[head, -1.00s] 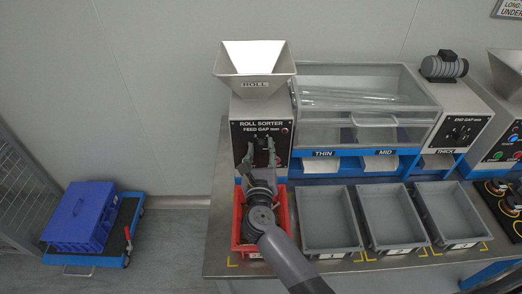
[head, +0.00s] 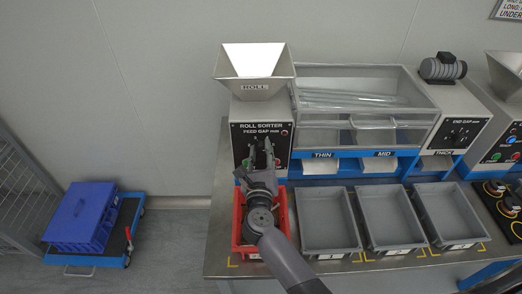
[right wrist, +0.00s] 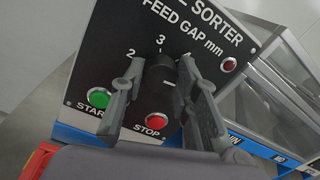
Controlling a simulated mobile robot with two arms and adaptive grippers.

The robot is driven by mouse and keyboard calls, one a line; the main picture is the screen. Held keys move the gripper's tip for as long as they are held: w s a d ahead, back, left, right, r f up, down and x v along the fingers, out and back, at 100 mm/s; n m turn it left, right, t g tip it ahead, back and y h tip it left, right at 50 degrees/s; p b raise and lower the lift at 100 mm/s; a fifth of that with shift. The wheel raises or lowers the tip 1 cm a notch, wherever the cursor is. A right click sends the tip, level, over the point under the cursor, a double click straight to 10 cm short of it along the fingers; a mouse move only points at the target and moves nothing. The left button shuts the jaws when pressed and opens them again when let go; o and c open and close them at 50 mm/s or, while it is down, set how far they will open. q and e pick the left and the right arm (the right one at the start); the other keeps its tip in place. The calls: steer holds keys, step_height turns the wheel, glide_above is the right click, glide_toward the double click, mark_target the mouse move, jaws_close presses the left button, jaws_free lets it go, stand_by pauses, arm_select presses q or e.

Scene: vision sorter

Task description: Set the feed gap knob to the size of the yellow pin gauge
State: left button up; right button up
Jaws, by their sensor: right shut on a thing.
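The black feed gap knob (right wrist: 158,72) is on the front panel of the roll sorter (head: 240,136). Printed numbers 2 and 3 show around it in the right wrist view; a number at its right is partly hidden. A short white mark shows on the knob, but its exact setting is unclear. My right gripper (head: 261,150) is at the panel with its fingers on either side of the knob, shut on it; it also shows in the right wrist view (right wrist: 160,66). I cannot make out the yellow pin gauge. My left gripper is not in view.
A green start button (right wrist: 98,97) and a red stop button (right wrist: 156,121) sit below the knob, close to the fingers. A red bin (head: 238,225) lies under my right arm. Grey bins (head: 329,252) stand to its right. A blue crate (head: 80,218) is on a cart at left.

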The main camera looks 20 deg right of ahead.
steer(key=n+p, duration=0.3)
steer(key=n, duration=0.2)
steer(key=n+p, duration=0.2)
steer(key=n, duration=0.3)
steer(key=shift+f+t, duration=0.1)
steer(key=shift+t, duration=0.2)
steer(key=shift+n, duration=0.3)
steer(key=o, duration=1.2)
steer(key=shift+c, duration=0.2)
